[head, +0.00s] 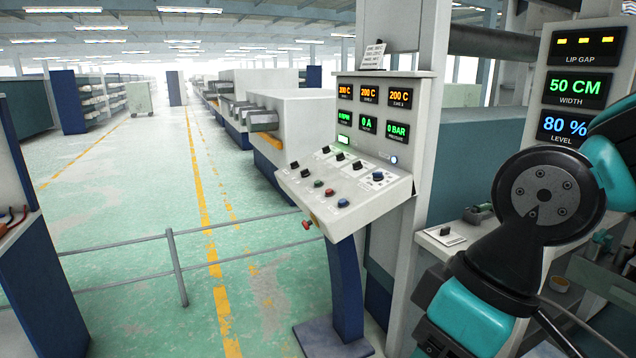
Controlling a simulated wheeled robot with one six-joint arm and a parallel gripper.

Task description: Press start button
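A slanted white control console (365,196) stands on a dark blue pedestal in the middle of the view. Its top carries several black knobs and small coloured buttons, including a red button (329,192), a blue button (343,203) and a larger blue knob (378,176). The labels are too small to read, so I cannot tell which one is the start button. My teal and black arm fills the right side, apart from the console in the picture. My gripper is not in view, and nothing covers the buttons.
Lit displays (369,94) sit upright behind the console. A red knob (307,224) sticks out at its lower front. A grey railing (174,262) runs to its left. A machine column with more displays (575,90) stands at the right. Green floor lies open beyond the railing.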

